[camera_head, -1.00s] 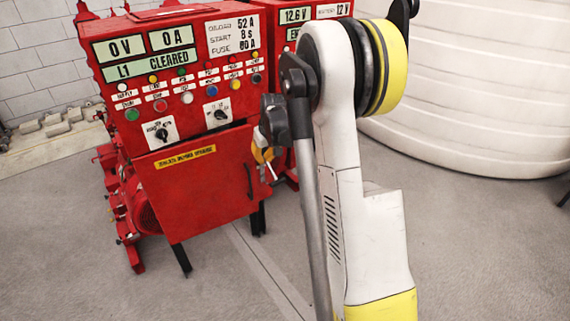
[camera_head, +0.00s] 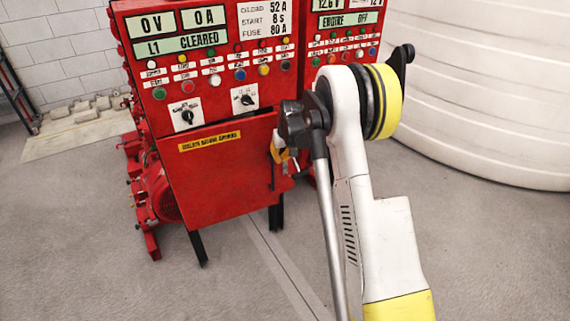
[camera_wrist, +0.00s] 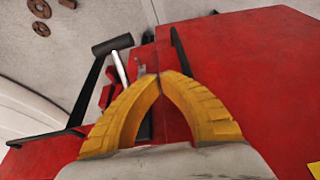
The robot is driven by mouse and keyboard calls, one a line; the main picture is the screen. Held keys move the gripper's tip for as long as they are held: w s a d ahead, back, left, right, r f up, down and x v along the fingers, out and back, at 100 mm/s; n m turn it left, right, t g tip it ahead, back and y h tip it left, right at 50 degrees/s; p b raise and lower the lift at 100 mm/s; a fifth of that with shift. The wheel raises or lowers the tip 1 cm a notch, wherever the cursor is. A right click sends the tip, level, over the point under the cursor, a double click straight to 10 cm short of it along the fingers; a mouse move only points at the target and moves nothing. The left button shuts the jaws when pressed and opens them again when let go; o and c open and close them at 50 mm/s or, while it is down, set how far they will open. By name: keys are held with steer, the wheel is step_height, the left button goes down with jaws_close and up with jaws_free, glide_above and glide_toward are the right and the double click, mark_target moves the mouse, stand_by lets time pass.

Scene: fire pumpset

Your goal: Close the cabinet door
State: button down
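The red cabinet (camera_head: 215,120) stands left of centre in the head view. Its lower door (camera_head: 225,175) has a yellow label strip and a dark upright handle (camera_head: 272,172) near its right edge. My gripper (camera_head: 281,150) is at the door's upper right edge, partly hidden by my arm. In the wrist view, the yellow fingers of my gripper (camera_wrist: 160,75) meet or almost meet at the tips, close to the red door (camera_wrist: 235,65). Nothing is seen held. The black handle (camera_wrist: 180,50) lies just beyond the right fingertip.
A second red panel (camera_head: 345,40) stands at the right behind my arm. A large white ribbed tank (camera_head: 490,90) fills the right back. Pump parts (camera_head: 155,190) stick out left of the cabinet. Grey floor (camera_head: 110,270) is clear in front.

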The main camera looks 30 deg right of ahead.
steer(key=shift+w, duration=0.4)
